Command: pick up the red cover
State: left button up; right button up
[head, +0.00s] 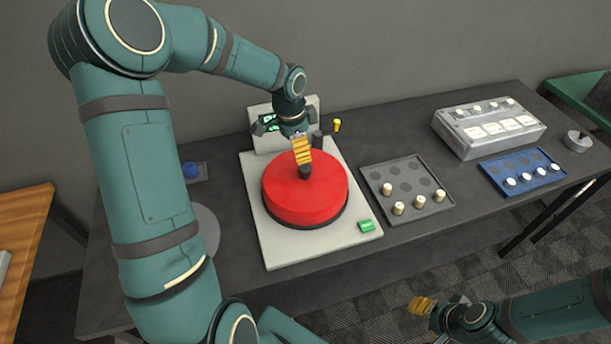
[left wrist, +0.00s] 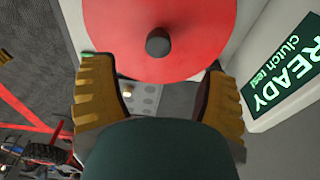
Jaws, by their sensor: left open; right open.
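The red cover (head: 290,195) is a round red disc with a dark knob (head: 306,174) at its centre, sitting on a pale machine base (head: 275,250). In the left wrist view the red cover (left wrist: 200,55) fills the top, and its dark knob (left wrist: 158,43) stands beyond the fingertips. My left gripper (head: 303,155) is above the cover by the knob, open and empty. Its two yellow fingers show apart in the left wrist view (left wrist: 160,95). In the head view the near finger hides part of the knob area. My right gripper (head: 432,306) is open and empty at the lower right, off the table's front.
Behind the cover stands a panel with a green display (left wrist: 280,75) reading READY, and a yellow-tipped lever (head: 337,125). Right of the base are a grey tray (head: 378,172) with several pale pegs, a blue tray (head: 545,182) and a white box (head: 470,145). A green button (head: 366,226) is at the base's front corner.

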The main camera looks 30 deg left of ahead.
aim_at(305, 167)
pick_arm(q)
jog(key=f, duration=0.5)
jog(key=shift+w+d+f, duration=0.1)
jog(key=shift+w+d, duration=0.1)
jog(key=shift+w, duration=0.1)
jog(key=shift+w+d+f, duration=0.15)
jog(key=shift+f, duration=0.75)
jog(key=shift+w+d+f, duration=0.15)
jog(key=shift+d+f, duration=0.05)
jog(key=shift+f, duration=0.65)
jog(key=shift+w+d+f, duration=0.15)
jog(key=shift+f, duration=0.75)
grip_shut()
